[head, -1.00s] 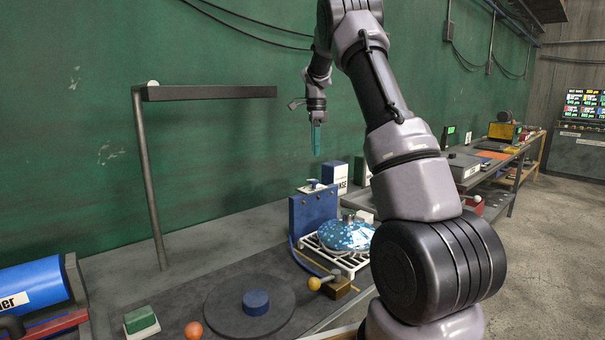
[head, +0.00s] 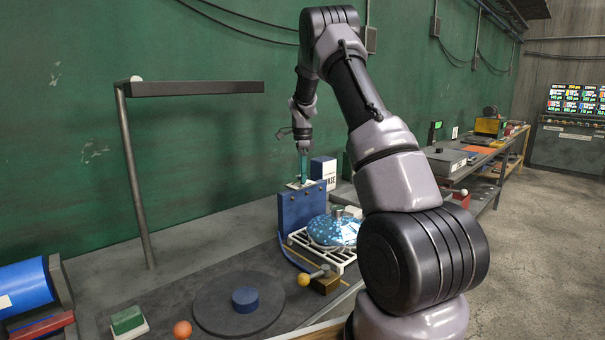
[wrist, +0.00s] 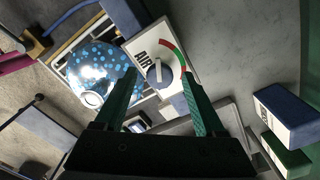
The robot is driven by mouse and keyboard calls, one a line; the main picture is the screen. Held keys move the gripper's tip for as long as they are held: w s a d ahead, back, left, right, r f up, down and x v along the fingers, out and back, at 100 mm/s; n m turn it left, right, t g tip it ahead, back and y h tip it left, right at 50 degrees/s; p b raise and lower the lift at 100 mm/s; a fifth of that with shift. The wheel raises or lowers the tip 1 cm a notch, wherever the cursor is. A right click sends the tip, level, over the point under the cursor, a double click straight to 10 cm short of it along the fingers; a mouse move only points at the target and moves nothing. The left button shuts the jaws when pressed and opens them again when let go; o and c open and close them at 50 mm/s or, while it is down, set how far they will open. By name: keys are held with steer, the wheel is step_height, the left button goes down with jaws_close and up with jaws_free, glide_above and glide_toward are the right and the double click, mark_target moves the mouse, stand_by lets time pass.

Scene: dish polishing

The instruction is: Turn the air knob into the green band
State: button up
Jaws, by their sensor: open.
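The air knob (wrist: 158,72) is a pale bar-shaped knob on a white dial plate (wrist: 146,47) marked AIR, with a red and green arc (wrist: 179,54) to its right in the wrist view. Its bar lies nearly upright in that view, apart from the arc. The plate sits on top of the blue box (head: 302,210) in the head view. My gripper (wrist: 159,76) is open, with one green finger on each side of the knob in the wrist view. In the head view my gripper (head: 304,167) is just above the box. Whether the fingers touch the knob cannot be told.
A speckled blue dish (head: 333,231) lies on a white rack (head: 345,258) beside the box. A blue-and-white carton (head: 322,170) stands behind it. A lamp arm (head: 195,88) hangs to the left. A dark round plate (head: 215,308) lies in front.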

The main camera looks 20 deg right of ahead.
jaws_close()
steer(key=n, duration=0.4)
steer(key=shift+n, duration=2.5)
jaws_free()
